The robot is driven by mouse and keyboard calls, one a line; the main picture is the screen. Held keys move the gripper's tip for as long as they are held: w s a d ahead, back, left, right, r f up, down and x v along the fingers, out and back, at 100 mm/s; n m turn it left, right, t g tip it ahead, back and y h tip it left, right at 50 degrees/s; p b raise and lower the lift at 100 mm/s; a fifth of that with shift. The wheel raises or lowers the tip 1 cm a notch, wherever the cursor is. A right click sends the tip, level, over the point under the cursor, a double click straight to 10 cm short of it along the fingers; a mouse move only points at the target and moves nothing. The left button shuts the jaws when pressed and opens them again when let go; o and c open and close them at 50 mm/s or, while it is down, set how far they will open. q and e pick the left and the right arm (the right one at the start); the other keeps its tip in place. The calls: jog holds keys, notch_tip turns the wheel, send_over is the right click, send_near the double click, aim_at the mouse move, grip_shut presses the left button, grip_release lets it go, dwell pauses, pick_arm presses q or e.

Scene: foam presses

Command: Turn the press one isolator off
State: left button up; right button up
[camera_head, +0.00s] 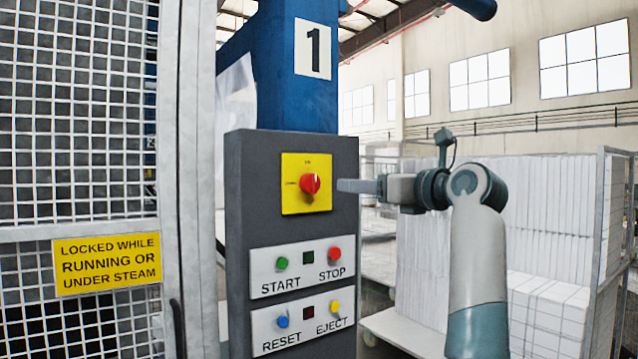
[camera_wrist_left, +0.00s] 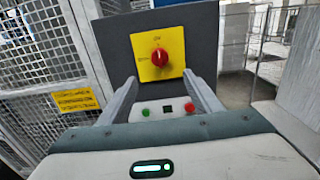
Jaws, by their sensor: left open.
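The press one isolator is a red rotary knob (camera_head: 310,184) on a yellow plate (camera_head: 292,203), high on the grey control panel under the number 1. In the left wrist view the knob (camera_wrist_left: 160,57) has a pale mark at its top, towards the upper label; another small label is at its left. My left gripper (camera_head: 347,186) is to the right of the knob in the head view, at about its height, and apart from it. In the left wrist view its fingers (camera_wrist_left: 160,82) are spread and empty, with the knob beyond them. My right gripper is not seen.
Below the isolator are START (camera_head: 282,263), STOP (camera_head: 334,254), RESET (camera_head: 283,322) and EJECT (camera_head: 335,306) buttons, with dark indicator windows. A mesh guard (camera_head: 80,130) with a yellow warning sign (camera_head: 107,263) stands left. White foam blocks (camera_head: 545,215) are stacked in a rack at right.

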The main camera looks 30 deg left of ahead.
pick_arm(q)
jog(key=shift+a, duration=0.1)
jog(key=p, duration=0.8)
send_near(316, 182)
jog(key=x, duration=0.7)
jog(key=shift+w+a+r, duration=0.1)
jog(key=shift+a+r, duration=0.1)
jog(key=shift+a, duration=0.2)
jog(key=shift+w+a+f, duration=0.15)
jog(key=shift+w+a, duration=0.15)
jog(key=shift+a, duration=0.4)
jog(key=c, duration=1.1)
